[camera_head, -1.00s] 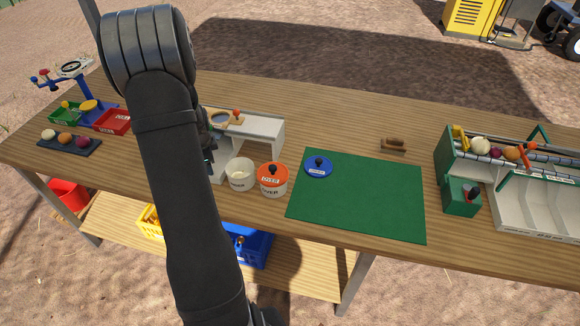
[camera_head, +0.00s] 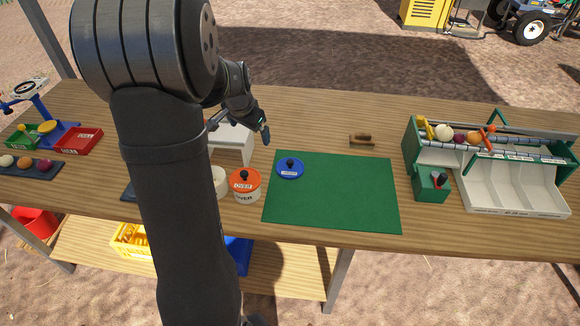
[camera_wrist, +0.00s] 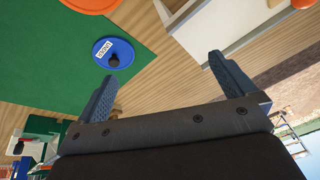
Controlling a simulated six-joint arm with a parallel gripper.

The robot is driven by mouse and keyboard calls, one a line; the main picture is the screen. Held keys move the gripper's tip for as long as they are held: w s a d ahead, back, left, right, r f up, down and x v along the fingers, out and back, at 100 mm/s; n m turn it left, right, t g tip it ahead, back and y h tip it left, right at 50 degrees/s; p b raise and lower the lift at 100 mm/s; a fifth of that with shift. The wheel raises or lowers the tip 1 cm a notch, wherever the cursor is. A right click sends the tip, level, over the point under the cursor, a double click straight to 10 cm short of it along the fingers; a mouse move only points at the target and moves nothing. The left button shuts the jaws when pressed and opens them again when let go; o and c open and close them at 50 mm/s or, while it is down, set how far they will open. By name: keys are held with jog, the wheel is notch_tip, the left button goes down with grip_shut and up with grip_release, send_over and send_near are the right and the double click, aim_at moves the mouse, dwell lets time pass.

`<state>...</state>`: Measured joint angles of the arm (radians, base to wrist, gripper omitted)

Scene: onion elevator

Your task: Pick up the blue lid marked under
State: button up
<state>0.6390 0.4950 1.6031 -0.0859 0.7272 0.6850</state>
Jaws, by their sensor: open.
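The blue lid (camera_head: 290,168) lies flat on the upper left corner of the green mat (camera_head: 335,212). It has a dark knob and a white label. In the wrist view the lid (camera_wrist: 104,50) lies beyond the left fingertip, and its label reads upside down. My gripper (camera_wrist: 160,68) is open and empty, with its two blue-grey fingers wide apart. In the head view my gripper (camera_head: 258,128) hangs above the table, above and to the left of the lid, and apart from it.
A white pot with an orange lid marked OVER (camera_head: 245,181) stands just left of the mat, beside a partly hidden white pot (camera_head: 220,182). A white stand (camera_head: 232,143) is behind them. A small wooden-handled item (camera_head: 361,139) and a green sorting machine (camera_head: 432,183) are to the right.

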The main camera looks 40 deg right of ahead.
jog(key=s+d+r+n+g, duration=0.1)
jog(key=s+d+r, duration=0.1)
jog(key=s+d, duration=0.55)
send_over(290, 161)
jog(key=s+a, duration=0.1)
notch_tip(290, 161, down, 11)
jog(key=shift+a+r, duration=0.15)
jog(key=shift+r, duration=0.05)
jog(key=shift+x, duration=3)
jog(key=shift+w, duration=0.1)
jog(key=shift+c, duration=0.4)
jog(key=c, duration=0.8)
